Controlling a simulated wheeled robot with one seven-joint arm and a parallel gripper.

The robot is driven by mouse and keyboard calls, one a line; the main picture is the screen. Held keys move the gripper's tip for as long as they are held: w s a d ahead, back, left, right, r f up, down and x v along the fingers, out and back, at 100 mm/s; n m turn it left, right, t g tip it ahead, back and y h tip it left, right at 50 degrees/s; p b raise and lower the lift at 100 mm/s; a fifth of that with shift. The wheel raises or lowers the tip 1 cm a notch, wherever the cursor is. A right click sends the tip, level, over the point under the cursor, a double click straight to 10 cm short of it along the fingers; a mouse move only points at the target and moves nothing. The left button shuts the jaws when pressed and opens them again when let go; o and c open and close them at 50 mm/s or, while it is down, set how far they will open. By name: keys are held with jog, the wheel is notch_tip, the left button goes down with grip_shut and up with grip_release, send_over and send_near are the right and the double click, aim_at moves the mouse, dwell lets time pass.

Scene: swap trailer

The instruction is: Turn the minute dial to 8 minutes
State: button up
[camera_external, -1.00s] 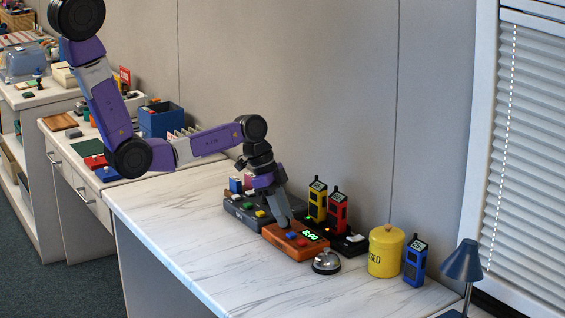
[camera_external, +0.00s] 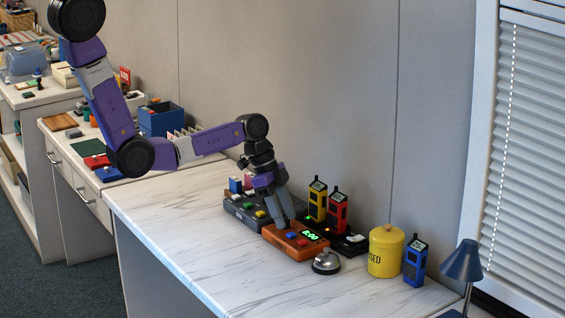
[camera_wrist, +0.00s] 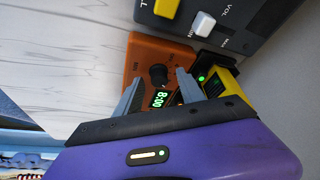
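The orange timer box (camera_external: 293,247) sits on the marble-patterned counter, with a lit green display (camera_external: 310,235) that reads 8:00. In the wrist view the same display (camera_wrist: 158,98) is partly seen between my fingers. The black minute dial (camera_wrist: 158,75) is on the box next to the display; in the external view my fingers hide it. My gripper (camera_external: 282,223) is over the box's left part, pointing down. In the wrist view my gripper (camera_wrist: 160,74) is open, with one grey finger on each side of the dial and gaps between them and it.
Red and yellow radios (camera_external: 337,211) stand in a dark charger behind the timer. A grey button panel (camera_external: 245,213) is close at its left. A silver bell (camera_external: 326,262), yellow canister (camera_external: 386,251) and blue radio (camera_external: 415,263) are to the right. The counter's front is clear.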

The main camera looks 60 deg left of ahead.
jog(key=b+v, duration=0.1)
jog(key=v, duration=0.6)
jog(key=shift+r, duration=0.4)
jog(key=shift+a, duration=0.1)
jog(key=w+a+r+n+t, duration=0.2)
jog(key=w+r+n+t, duration=0.25)
jog(key=w, duration=0.35)
jog(key=s+a+r+n+t+y+b, duration=0.1)
jog(key=s+r+n+t, duration=0.2)
jog(key=s, duration=0.8)
jog(key=s+a+r+n+t+y+b, duration=0.2)
jog(key=s+r+t, duration=0.15)
jog(key=s, duration=0.65)
jog(key=s+a+r+n+t+y+b, duration=0.1)
jog(key=s+r+n+t, duration=0.25)
jog(key=s, duration=0.75)
jog(key=s+f+m+g+b, duration=0.1)
jog(key=s+f+g, duration=0.1)
jog(key=s, duration=0.7)
jog(key=shift+s+f+b, duration=0.3)
jog(key=shift+f+b, duration=0.1)
jog(key=shift+f, duration=0.15)
